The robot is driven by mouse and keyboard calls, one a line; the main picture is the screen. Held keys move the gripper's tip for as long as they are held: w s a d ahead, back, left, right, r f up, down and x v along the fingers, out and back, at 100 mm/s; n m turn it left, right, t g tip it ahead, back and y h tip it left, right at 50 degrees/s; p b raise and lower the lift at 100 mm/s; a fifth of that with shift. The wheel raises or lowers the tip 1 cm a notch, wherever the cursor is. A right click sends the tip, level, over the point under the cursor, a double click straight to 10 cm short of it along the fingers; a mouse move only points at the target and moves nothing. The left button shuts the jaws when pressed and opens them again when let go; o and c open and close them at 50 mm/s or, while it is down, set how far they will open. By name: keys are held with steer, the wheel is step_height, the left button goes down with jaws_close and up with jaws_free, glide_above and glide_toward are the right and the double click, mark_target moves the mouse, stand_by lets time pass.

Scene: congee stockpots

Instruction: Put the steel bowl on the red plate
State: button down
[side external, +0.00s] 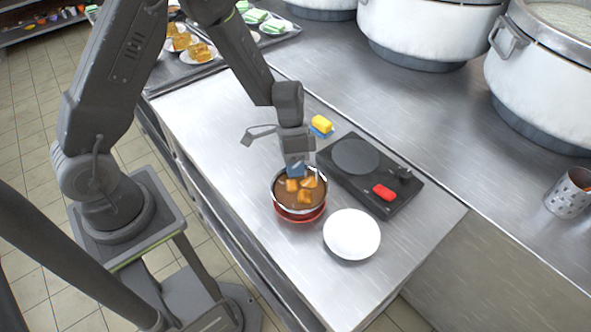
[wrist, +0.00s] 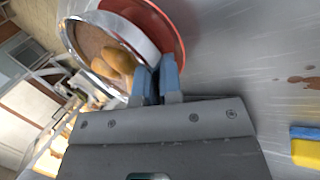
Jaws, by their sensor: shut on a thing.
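The steel bowl (side external: 283,207), filled with brown stew and orange-brown chunks, is over the red plate (side external: 300,219), whose front edge shows below it. In the wrist view the bowl's shiny wall (wrist: 136,28) is in front of the red plate (wrist: 174,38), which shows along one side. My gripper (side external: 295,172) is shut on the bowl's rim at its far side, with blue fingertips that also show in the wrist view (wrist: 157,82). I cannot tell whether the bowl touches the plate or hangs just above it.
A white plate (side external: 352,234) lies close to the right. A yellow and blue sponge (side external: 321,126) lies beyond my gripper. Large white stockpots (side external: 425,35) line the back. The counter's left part is clear.

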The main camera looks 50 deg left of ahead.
steer(key=shift+f, duration=0.25)
steer(key=c, duration=1.2)
jaws_free()
steer(key=shift+c, duration=1.4)
steer(key=shift+v, duration=2.5)
step_height(320, 180, up, 7)
